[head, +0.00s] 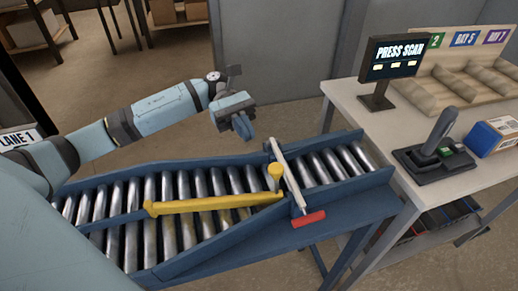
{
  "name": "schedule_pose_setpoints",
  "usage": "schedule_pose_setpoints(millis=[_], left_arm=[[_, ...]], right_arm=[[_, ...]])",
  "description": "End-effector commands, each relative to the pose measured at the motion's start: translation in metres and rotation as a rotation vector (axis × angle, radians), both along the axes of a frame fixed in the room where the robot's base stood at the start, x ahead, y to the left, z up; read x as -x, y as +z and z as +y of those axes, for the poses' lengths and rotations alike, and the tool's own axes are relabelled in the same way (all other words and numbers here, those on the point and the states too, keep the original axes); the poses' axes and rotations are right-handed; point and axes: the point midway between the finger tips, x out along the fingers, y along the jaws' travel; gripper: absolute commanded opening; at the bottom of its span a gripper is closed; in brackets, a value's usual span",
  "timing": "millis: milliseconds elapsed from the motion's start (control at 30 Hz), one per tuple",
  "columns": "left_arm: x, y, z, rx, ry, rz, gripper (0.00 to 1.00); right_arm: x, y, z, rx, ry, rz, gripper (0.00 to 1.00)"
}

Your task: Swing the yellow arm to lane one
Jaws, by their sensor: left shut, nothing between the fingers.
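The yellow arm (215,203) lies over the rollers of the blue conveyor (330,200). My left gripper (243,130) is shut and empty. It hangs above the far rail, up and to the left of the knob, apart from the yellow arm. A white sign reading "LANE 1" (18,138) stands at the left edge, partly hidden by my left arm. My right gripper is not in view.
A pale bar with a red handle (309,219) crosses the conveyor right of the knob. A table (349,97) on the right holds a "PRESS SCAN" screen (396,57), a scanner on a stand (436,147), a blue-and-brown box (494,136) and a cardboard bay rack (462,78).

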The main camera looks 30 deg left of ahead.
Motion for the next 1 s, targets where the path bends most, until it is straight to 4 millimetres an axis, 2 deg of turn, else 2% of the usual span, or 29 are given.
schedule_pose_setpoints(millis=[100, 300, 900, 1000], left_arm=[[-0.01, 0.002, 0.018, 0.0, 0.004, 0.0, 0.0], [-0.018, 0.005, 0.033, 0.001, 0.005, -0.001, 0.0], [-0.018, 0.006, 0.035, 0.001, 0.006, -0.001, 0.0], [-0.018, 0.013, 0.035, 0.001, 0.006, -0.001, 0.0]], right_arm=[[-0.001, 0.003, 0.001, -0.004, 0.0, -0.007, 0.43], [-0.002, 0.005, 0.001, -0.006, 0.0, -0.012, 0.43], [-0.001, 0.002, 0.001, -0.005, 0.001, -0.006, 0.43], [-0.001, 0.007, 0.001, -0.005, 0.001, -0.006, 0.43]])
